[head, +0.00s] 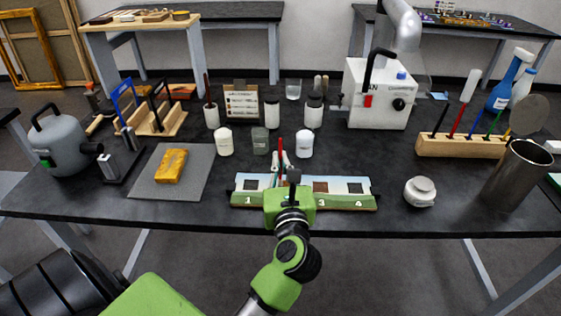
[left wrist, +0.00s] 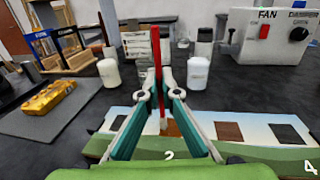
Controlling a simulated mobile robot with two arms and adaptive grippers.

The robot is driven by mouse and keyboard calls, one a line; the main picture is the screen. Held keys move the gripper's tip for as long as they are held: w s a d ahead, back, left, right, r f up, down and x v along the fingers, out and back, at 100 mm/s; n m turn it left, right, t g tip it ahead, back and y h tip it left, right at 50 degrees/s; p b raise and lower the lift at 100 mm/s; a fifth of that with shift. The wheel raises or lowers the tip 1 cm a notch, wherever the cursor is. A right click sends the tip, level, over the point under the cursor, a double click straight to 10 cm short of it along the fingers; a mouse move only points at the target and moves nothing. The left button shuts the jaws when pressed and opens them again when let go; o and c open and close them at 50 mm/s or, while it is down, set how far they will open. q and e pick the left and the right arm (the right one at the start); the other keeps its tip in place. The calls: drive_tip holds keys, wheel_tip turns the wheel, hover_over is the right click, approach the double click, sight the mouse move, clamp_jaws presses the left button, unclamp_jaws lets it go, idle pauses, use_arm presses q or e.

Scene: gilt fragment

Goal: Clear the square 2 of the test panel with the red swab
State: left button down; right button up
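My left gripper (head: 282,165) is over the test panel (head: 345,205), with its fingers closed around the thin red swab (head: 280,147). In the left wrist view the red swab (left wrist: 157,72) stands nearly upright between the fingertips. Its lower part runs down in front of a brown patch (left wrist: 173,128) at square 2, partly hidden by the fingers. I cannot tell whether its tip touches the panel. In the head view my gripper hides most of square 2. Brown square 3 (head: 320,187) and dark square 4 (head: 355,188) show to its right. My right gripper is not in view.
White-lidded jars (head: 304,144) stand just behind the panel. A grey mat with a yellow block (head: 171,166) lies left. A white fan unit (head: 380,95) is behind.

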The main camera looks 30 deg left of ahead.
use_arm(q)
drive_tip(key=shift+f+b, duration=0.35)
drive_tip(key=shift+f, duration=0.1)
drive_tip(key=shift+w+d, duration=0.1)
drive_tip(key=shift+d, duration=0.05)
idle(0.4)
